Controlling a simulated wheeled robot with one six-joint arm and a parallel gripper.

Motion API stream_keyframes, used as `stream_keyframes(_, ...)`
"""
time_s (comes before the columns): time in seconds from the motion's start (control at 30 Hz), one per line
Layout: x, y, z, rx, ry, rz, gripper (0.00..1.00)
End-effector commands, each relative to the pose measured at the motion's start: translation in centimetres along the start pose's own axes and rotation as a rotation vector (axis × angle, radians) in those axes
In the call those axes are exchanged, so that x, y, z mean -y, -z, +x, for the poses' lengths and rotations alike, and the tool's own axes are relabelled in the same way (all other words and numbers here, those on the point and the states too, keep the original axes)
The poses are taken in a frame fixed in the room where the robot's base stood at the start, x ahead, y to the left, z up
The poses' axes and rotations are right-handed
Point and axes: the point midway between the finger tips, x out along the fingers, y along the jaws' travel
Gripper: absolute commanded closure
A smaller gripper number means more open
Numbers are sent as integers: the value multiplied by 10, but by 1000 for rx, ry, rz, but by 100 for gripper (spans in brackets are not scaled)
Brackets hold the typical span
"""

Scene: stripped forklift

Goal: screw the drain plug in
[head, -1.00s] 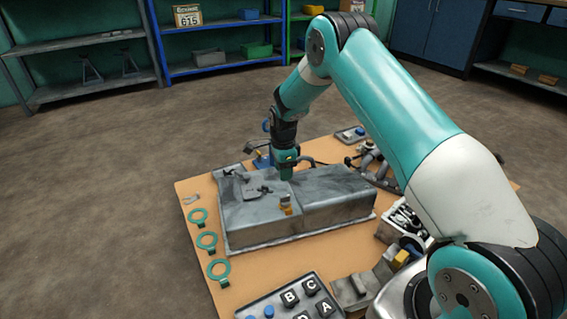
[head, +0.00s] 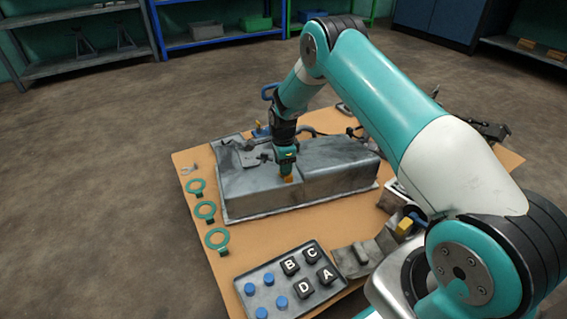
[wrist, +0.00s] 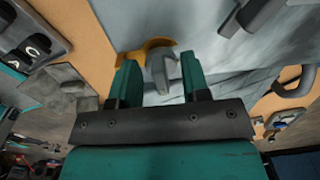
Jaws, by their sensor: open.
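The grey tank-like casing (head: 330,184) lies on the orange-tan board. In the wrist view the orange-yellow part (wrist: 146,50) is partly hidden behind a grey metal piece (wrist: 162,72), which looks like the drain plug. The grey piece stands between the two teal fingers of my gripper (wrist: 160,77), with gaps visible beside it. My gripper is open and points down. How deep the plug sits, and its thread, cannot be seen.
Three teal rings (head: 205,210) lie along the board's left edge. A grey tray with blue pegs and lettered black blocks (head: 291,267) is at the front. A grey bracket (head: 361,257) stands to its right.

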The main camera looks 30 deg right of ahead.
Motion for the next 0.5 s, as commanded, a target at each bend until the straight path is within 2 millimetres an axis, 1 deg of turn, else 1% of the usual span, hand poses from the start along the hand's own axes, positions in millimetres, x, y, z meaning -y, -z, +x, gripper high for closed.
stream_keyframes(0.03, 0, 0, 0, 0, 0, 0, 64)
stream_keyframes(0.07, 0, 0, 0, 0, 0, 0, 71)
stream_keyframes(0.1, 0, 0, 0, 0, 0, 0, 80)
stream_keyframes(0.2, 0, 0, 0, 0, 0, 0, 100)
stream_keyframes(0.37, 0, 0, 0, 0, 0, 13, 100)
stream_keyframes(0.43, 0, 0, -1, 0, -1, 69, 100)
stream_keyframes(0.5, 0, 0, -2, 0, -2, 173, 100)
